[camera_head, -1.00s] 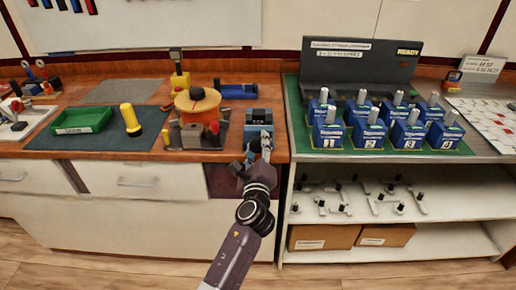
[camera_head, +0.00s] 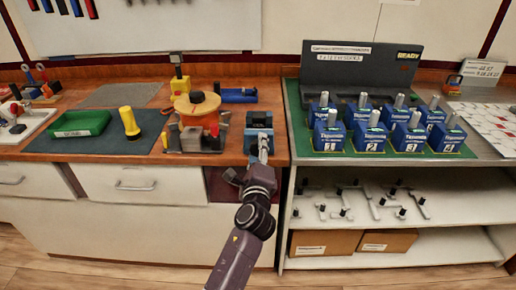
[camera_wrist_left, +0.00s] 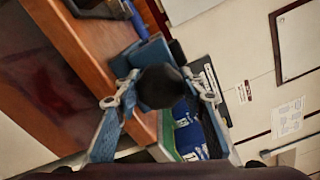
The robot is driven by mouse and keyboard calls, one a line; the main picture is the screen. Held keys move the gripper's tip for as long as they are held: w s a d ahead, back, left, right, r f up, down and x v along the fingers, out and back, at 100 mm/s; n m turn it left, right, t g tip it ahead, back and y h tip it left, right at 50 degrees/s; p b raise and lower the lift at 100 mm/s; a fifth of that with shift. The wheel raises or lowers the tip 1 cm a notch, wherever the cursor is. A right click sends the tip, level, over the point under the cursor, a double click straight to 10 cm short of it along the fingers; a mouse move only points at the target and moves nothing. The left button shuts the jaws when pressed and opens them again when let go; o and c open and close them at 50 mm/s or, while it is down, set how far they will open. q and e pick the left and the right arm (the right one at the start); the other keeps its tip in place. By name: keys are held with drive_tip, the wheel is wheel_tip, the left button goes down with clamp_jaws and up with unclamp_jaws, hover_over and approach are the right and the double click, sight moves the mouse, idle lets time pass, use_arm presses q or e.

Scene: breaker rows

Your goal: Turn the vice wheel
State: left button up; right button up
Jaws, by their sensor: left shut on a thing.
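The blue vice (camera_head: 259,122) stands at the right front corner of the wooden bench. It also shows in the left wrist view (camera_wrist_left: 150,52), behind a dark round knob. That knob, apparently the vice wheel (camera_wrist_left: 162,87), sits between the fingers of my left gripper (camera_head: 260,148) and is hidden by it in the head view. My left gripper also shows in the wrist view (camera_wrist_left: 158,98), its fingers on both sides of the knob and shut on it. My right gripper is not in view.
Several blue breakers (camera_head: 370,138) stand in rows on a green mat at the right.

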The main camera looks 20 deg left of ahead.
use_arm(q)
drive_tip(key=o, duration=1.2)
drive_tip(key=v, duration=0.7)
drive_tip(key=shift+s+d, duration=0.1)
drive_tip(key=shift+s, duration=0.2)
